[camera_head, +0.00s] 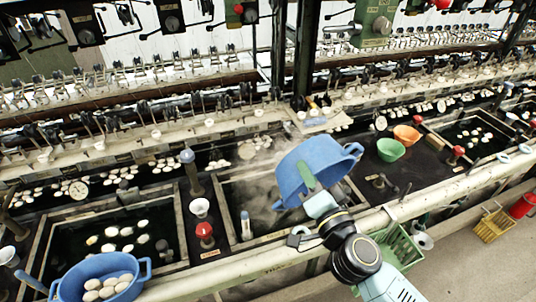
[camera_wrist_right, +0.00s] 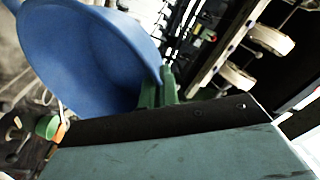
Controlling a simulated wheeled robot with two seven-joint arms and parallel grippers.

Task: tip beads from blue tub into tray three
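A blue tub (camera_head: 318,158) with side handles is held up, tilted, over a dark sunken basin with a pale rim (camera_head: 222,200) in the head view. My right gripper (camera_head: 308,178) is shut on its wall near the rim. In the right wrist view, the tub (camera_wrist_right: 85,55) fills the upper left, and green fingers (camera_wrist_right: 168,86) meet its edge. The tub's inside and any beads in it are hidden. No beads show falling. Part of the basin is hidden behind the tub and pale steam. I cannot read any tray number. My left gripper is not in view.
Another blue tub (camera_head: 62,292) with white oval pieces stands at lower left. A left basin (camera_head: 181,225) holds several white pieces. A green bowl (camera_head: 391,150) and orange bowl (camera_head: 407,134) sit to the right. A red knob (camera_head: 204,230) and post (camera_head: 193,185) rise beside the basin.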

